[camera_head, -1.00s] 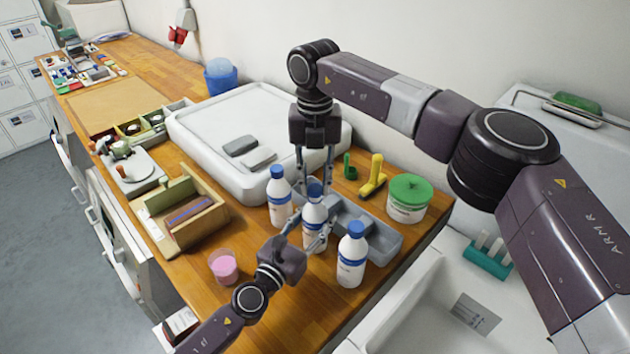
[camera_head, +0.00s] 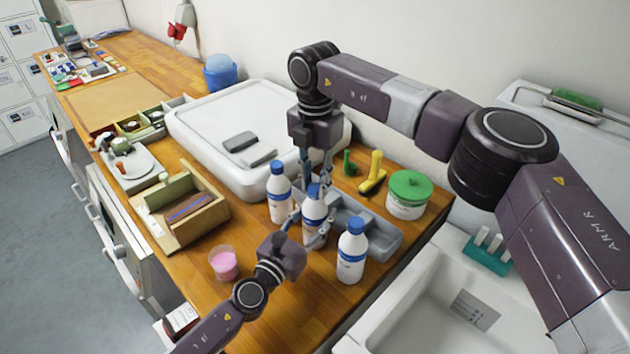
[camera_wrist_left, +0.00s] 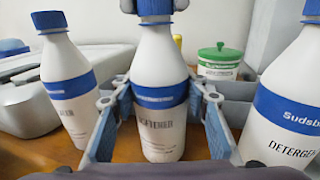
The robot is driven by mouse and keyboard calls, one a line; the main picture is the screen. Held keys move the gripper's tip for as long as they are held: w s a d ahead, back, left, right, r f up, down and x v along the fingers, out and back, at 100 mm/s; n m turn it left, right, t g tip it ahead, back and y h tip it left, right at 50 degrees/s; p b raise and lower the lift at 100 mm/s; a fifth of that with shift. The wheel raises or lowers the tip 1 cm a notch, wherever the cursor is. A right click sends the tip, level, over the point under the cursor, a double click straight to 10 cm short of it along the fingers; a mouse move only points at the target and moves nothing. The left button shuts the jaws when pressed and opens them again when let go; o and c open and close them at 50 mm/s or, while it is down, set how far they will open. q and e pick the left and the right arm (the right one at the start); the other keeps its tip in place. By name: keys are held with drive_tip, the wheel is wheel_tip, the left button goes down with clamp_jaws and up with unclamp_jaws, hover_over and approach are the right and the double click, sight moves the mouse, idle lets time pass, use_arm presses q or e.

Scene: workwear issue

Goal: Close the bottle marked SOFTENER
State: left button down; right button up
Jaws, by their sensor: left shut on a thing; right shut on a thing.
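The SOFTENER bottle (camera_head: 313,210) is white with a blue band and stands upright between two similar bottles. Its lettering shows in the left wrist view (camera_wrist_left: 158,132). My left gripper (camera_head: 306,231) is shut around the bottle's body, with one finger on each side. My right gripper (camera_head: 314,186) reaches down from above and is shut on the blue cap (camera_wrist_left: 155,8). The cap sits at the top of the bottle's neck. I cannot tell how tightly it is seated, as the top of the picture and the fingers hide part of it.
A similar bottle (camera_head: 280,200) stands close behind to the left, and a detergent bottle (camera_head: 351,262) stands close at right. A grey tray (camera_head: 385,240) lies behind them. A green-lidded tub (camera_head: 407,205) and a cup of pink liquid (camera_head: 224,265) are nearby. The sink is at right.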

drive_tip(key=m, duration=1.6)
drive_tip(key=shift+m, duration=0.4)
drive_tip(key=o, duration=0.7)
drive_tip(key=shift+r, duration=0.1)
